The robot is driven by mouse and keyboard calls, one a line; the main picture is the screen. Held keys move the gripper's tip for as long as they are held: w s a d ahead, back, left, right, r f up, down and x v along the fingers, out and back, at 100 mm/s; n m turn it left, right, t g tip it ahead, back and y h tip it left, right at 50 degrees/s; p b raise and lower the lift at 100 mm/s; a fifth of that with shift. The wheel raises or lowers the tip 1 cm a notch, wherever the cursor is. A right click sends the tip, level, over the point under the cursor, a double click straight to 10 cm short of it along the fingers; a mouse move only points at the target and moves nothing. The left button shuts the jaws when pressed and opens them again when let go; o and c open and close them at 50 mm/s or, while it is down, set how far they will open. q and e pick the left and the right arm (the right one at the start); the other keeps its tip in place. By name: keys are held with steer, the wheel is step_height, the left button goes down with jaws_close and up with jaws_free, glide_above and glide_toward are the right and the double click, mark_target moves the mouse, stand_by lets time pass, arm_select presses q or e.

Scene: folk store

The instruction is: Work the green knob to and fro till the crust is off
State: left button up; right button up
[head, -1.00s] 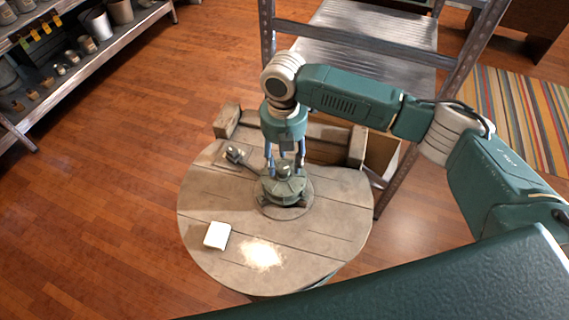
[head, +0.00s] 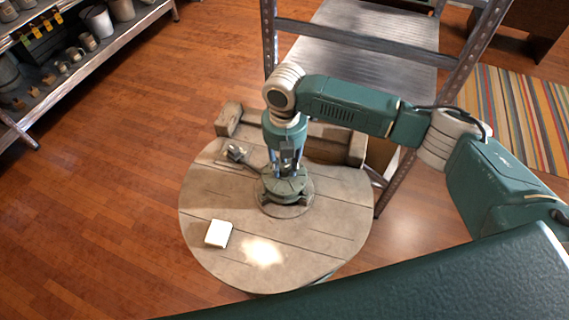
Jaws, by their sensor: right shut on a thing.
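The green knob (head: 284,187) sits on a round plate in the middle of a round, worn wooden table top. My right gripper (head: 285,168) points straight down from above and is shut on the knob's upper part. Its fingers partly hide the top of the knob. A pale patch (head: 262,252) lies on the table top in front of the knob; I cannot tell whether it is the crust. No crust can be made out clearly on the knob. My left gripper is not in view.
A small white block (head: 218,233) lies on the table top (head: 335,235) at the left front. A small dark fitting (head: 236,153) stands behind left. A metal shelf rack (head: 365,60) rises close behind the table. The wooden floor (head: 100,200) at left is clear.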

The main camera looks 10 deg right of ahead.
steer(key=shift+r+m+p, duration=0.2)
steer(key=shift+m+p, duration=0.3)
steer(key=shift+p, duration=0.35)
steer(key=m+p, duration=0.4)
steer(key=p, duration=0.1)
steer(key=shift+r+m+p, duration=0.1)
steer(key=shift+m+p, duration=0.3)
steer(key=m+p, duration=0.2)
steer(key=m, duration=0.1)
steer(key=shift+p, duration=0.4)
steer(key=shift+f+m+p, duration=0.2)
steer(key=shift+m+p, duration=0.15)
steer(key=shift+m, duration=0.35)
steer(key=shift+w, duration=0.1)
steer(key=o, duration=1.2)
steer(key=shift+c, duration=0.2)
